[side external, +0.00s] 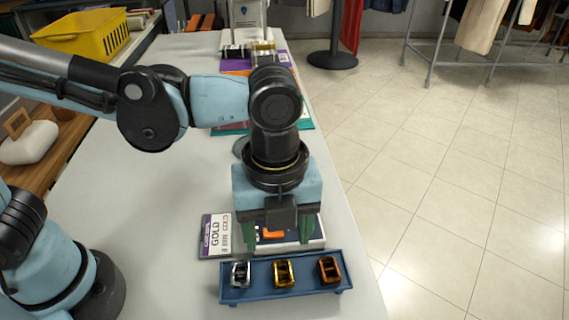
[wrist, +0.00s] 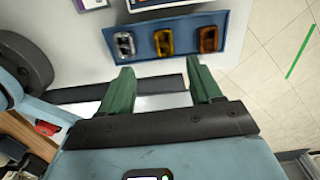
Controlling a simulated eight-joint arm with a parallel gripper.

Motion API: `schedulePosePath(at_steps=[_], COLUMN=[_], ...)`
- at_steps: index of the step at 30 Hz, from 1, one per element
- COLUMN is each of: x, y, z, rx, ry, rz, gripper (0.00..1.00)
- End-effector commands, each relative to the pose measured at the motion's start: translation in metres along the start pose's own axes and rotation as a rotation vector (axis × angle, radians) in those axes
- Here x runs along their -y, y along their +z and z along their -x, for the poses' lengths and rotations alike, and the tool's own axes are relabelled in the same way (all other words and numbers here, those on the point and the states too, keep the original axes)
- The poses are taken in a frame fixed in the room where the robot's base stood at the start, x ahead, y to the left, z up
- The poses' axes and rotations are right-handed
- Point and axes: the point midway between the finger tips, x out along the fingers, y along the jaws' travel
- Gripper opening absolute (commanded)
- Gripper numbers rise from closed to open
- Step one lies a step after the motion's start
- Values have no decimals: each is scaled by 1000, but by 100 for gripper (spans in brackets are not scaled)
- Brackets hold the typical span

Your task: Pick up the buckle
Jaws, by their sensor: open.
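A small blue tray (side external: 240,293) stands at the near end of the counter and holds three buckles in a row: silver (side external: 240,273), gold (side external: 284,272) and copper-brown (side external: 329,270). In the wrist view the silver (wrist: 125,45), gold (wrist: 163,41) and copper-brown (wrist: 208,38) buckles show ahead of the fingertips. A card (side external: 215,236) reading "GOLD" lies behind the tray. My gripper (side external: 278,238) points down with its green fingers apart, and nothing shows between the fingertips in the wrist view (wrist: 158,68). Its height above the counter is hard to tell.
A white item with an orange part (side external: 273,234) is partly hidden behind my fingers, close to the tray. The counter (side external: 140,235) is clear to the left. Its right edge drops to the tiled floor (side external: 450,200). A yellow basket (side external: 85,35) stands at the far left.

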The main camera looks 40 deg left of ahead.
Motion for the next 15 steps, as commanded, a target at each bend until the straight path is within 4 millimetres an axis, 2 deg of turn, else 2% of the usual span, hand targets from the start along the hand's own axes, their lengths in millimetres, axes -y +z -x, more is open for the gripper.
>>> schedulePosePath(at_steps=[6, 15], x=[1, 2], y=[0, 0], z=[-30, -45], rx=[0, 0], ry=[-2, -2], rz=[3, 4], gripper=[64, 64])
